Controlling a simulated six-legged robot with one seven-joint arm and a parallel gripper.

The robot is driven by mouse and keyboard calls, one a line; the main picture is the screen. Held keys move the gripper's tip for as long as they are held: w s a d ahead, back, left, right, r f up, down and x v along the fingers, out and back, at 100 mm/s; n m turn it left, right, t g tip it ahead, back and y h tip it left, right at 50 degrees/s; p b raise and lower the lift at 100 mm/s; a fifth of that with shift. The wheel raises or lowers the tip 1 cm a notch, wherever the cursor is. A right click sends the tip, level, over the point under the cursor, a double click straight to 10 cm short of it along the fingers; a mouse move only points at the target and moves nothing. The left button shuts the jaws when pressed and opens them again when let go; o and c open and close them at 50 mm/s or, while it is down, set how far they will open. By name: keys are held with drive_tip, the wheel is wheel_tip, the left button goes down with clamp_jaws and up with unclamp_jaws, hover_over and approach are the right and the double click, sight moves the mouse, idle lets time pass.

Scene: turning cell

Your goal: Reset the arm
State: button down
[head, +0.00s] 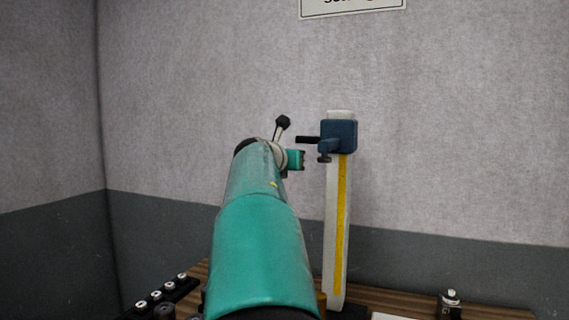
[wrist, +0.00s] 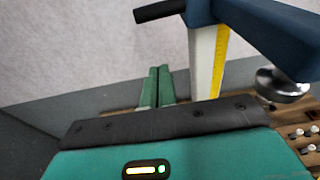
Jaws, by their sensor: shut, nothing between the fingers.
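My gripper (wrist: 159,72) shows in the wrist view as two green fingers side by side, shut and with nothing between them. In the head view my teal arm reaches forward and hides much of what lies beyond it. A height gauge stands upright just right of the arm's far end, with a pale column and yellow scale (head: 339,225). Its blue slider (head: 339,135) carries a black bar pointing left. In the wrist view the gauge column (wrist: 207,62) is right of the fingers, and the slider (wrist: 268,35) is close at upper right.
The gauge stands on a wooden bench (wrist: 119,118). A dark rack (head: 160,296) with several pale-topped pieces is at lower left in the head view. A small metal-topped item (head: 450,303) is at lower right. A grey wall (head: 460,130) with a sign (head: 350,6) closes the back.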

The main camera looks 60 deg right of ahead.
drive_tip(key=shift+a, duration=0.1)
drive_tip(key=shift+a, duration=0.1)
drive_tip(key=w+a+f+m+t+y, duration=0.25)
drive_tip(key=a+f+m+y, duration=0.25)
drive_tip(key=a+f, duration=0.6)
drive_tip(key=w+a+f+m+t+y, duration=0.25)
drive_tip(key=a+f+m+y, duration=0.35)
drive_tip(key=a, duration=0.8)
drive_tip(key=s+a+f+m+y, duration=0.1)
drive_tip(key=s+a+f+m, duration=0.2)
drive_tip(key=a+f, duration=0.3)
drive_tip(key=s+a+f+m+g+y, duration=0.1)
drive_tip(key=a+f, duration=0.5)
drive_tip(key=a, duration=0.7)
drive_tip(key=s+a+f+m+g+y, duration=0.1)
drive_tip(key=s+a+f+m+y, duration=0.2)
drive_tip(key=s+a+f, duration=0.3)
drive_tip(key=s+a+m, duration=0.1)
drive_tip(key=a, duration=0.3)
drive_tip(key=shift+m, duration=0.4)
